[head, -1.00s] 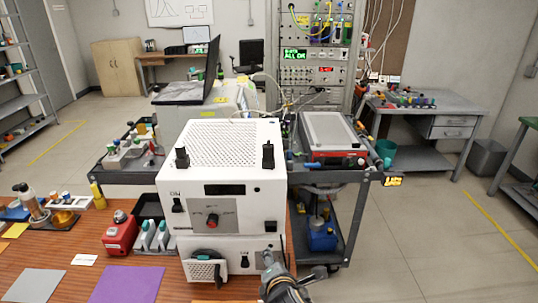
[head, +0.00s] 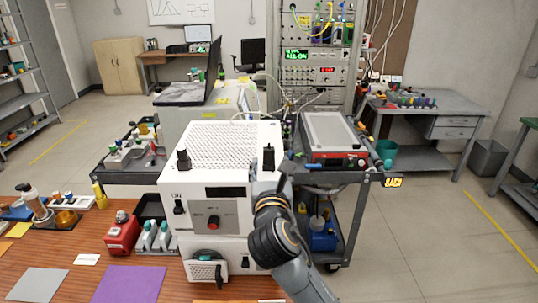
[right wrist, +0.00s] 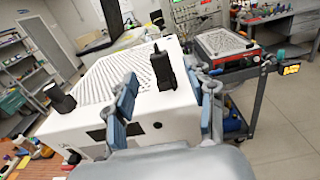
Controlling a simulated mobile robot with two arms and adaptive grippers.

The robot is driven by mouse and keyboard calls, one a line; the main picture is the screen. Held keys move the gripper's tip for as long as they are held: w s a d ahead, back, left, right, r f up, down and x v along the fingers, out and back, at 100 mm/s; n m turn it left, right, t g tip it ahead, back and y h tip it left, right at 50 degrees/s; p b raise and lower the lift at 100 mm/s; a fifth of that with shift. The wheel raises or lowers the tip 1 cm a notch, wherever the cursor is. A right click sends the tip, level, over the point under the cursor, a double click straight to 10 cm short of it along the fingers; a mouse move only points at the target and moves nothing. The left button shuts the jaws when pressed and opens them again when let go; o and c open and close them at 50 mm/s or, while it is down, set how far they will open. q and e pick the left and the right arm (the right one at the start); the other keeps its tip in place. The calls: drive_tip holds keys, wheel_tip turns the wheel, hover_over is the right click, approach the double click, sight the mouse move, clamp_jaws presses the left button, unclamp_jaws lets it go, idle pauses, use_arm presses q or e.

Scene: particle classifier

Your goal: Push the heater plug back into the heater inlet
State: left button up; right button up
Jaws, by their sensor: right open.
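A white instrument box (head: 225,145) with a perforated top stands on the wooden table. A tall black plug-like piece (head: 268,158) stands upright at its right top corner; it also shows in the right wrist view (right wrist: 163,70). A similar black piece (head: 183,160) stands at the left top corner. I cannot tell for sure which is the heater plug, and the inlet is not clearly identifiable. My right gripper (head: 273,180) is at the box's upper right front. In the right wrist view its open fingers (right wrist: 167,97) flank the right black piece, without visible contact. My left gripper is not in view.
My right arm hides part of the box's front right. A red device (head: 122,235) and a dark rack with bottles (head: 153,232) stand to its left. A cart (head: 355,178) with a red-and-grey device (head: 330,140) stands behind right.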

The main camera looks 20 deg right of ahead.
sight(269, 151)
drive_tip(key=shift+w+d, duration=0.2)
drive_tip(key=shift+w, duration=0.5)
drive_tip(key=p+x, duration=0.1)
drive_tip(key=x, duration=0.3)
drive_tip(key=shift+a+p, duration=0.1)
drive_tip(key=shift+p, duration=0.25)
drive_tip(key=shift+w+f, duration=0.1)
drive_tip(key=shift+w, duration=0.55)
drive_tip(key=shift+s, duration=0.1)
clamp_jaws()
